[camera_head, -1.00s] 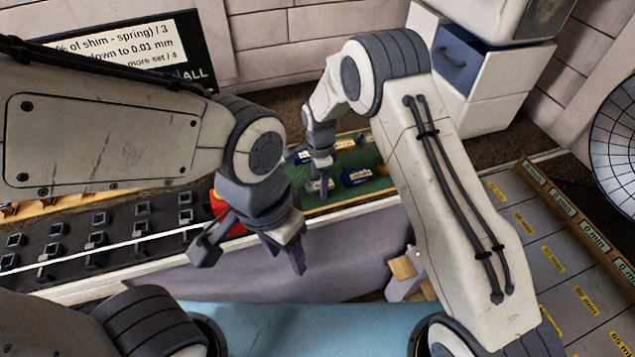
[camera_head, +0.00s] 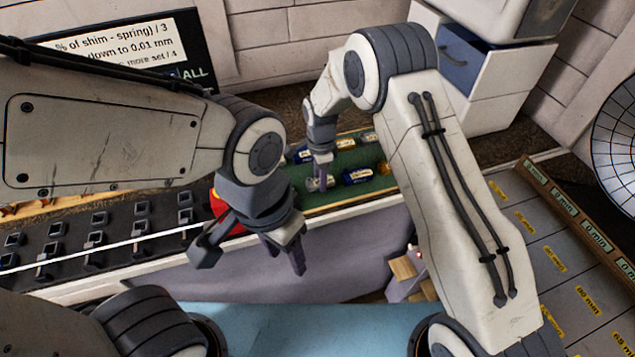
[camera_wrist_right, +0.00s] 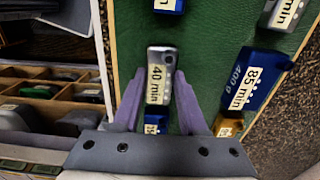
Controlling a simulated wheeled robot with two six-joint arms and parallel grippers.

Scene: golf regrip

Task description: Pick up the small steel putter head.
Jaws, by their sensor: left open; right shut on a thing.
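The small steel putter head (camera_wrist_right: 161,72), labelled "40 min", sits between the purple fingers of my right gripper (camera_wrist_right: 160,88) in the right wrist view. The gripper is shut on it, with a finger at each side. In the head view, the steel head (camera_head: 318,184) shows at the tip of my right gripper (camera_head: 321,168), over the green mat (camera_head: 345,200). I cannot tell whether it is clear of the mat. My left gripper (camera_head: 284,256) is open and empty, hanging in front of the bench, apart from the mat.
A blue head (camera_wrist_right: 243,82) labelled "85 min" lies close right of the steel one. A yellow head (camera_wrist_right: 228,127) and a partly hidden blue head (camera_wrist_right: 155,122) are also near. A wooden compartment tray (camera_wrist_right: 50,73) stands left of the mat in the wrist view.

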